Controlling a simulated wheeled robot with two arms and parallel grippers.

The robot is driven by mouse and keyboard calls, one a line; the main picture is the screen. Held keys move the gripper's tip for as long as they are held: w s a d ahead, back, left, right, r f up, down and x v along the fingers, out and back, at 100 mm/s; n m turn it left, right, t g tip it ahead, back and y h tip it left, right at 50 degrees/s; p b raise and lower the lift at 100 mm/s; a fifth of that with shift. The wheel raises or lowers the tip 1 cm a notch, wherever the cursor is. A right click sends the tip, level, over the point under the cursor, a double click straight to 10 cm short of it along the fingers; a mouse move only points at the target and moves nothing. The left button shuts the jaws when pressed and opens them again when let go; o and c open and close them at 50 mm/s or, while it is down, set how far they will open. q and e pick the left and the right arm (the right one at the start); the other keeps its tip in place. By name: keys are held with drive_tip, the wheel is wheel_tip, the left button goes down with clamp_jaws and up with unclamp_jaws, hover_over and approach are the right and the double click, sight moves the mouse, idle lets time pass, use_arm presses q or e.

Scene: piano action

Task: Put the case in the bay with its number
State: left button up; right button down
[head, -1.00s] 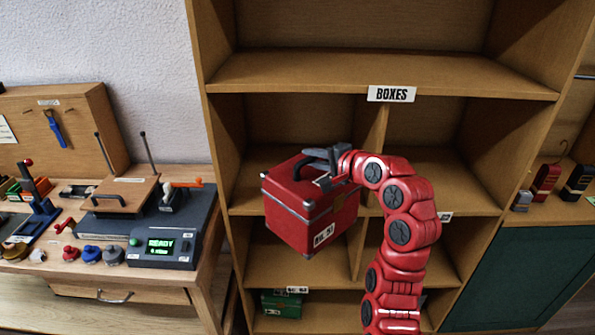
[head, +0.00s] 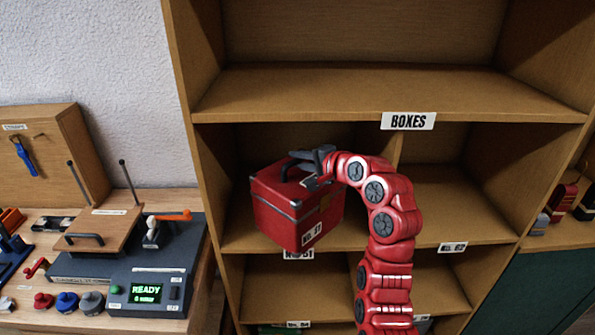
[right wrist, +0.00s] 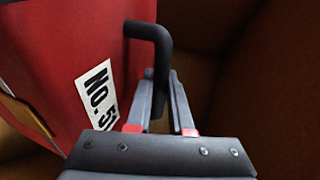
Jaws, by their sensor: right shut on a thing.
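The red case (head: 285,207) has grey trim, a dark handle and a white number plate. In the right wrist view the case (right wrist: 60,60) shows its plate (right wrist: 97,95), reading "NO. 51" with the last digit partly cut off. My right gripper (head: 320,165) is shut on the handle (right wrist: 158,50) and holds the case slightly tilted. The case is in front of the left middle bay, whose edge label (head: 298,255) seems to read "No 51". I cannot tell whether the case is past the shelf edge. My left gripper is not in view.
The wooden shelf unit has a "BOXES" sign (head: 408,121) and an upright divider between bays. The right middle bay (head: 450,195) looks empty, with its own label (head: 453,247). A workbench with a "READY" device (head: 147,292) stands at the left.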

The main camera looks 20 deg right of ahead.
sight(300, 149)
drive_tip(key=w+d+p, duration=0.3)
drive_tip(key=w, duration=0.9)
drive_tip(key=shift+w+d+f+p, duration=0.2)
drive_tip(key=shift+w+f+p, duration=0.15)
drive_tip(key=shift+w+f, duration=0.1)
wheel_tip(300, 149, down, 4)
drive_tip(key=shift+r+p, duration=0.15)
drive_tip(key=shift+p, duration=0.8)
drive_tip(key=c, duration=0.8)
unclamp_jaws()
drive_tip(key=shift+c, duration=0.2)
drive_tip(key=shift+o, duration=0.2)
drive_tip(key=shift+s, duration=0.1)
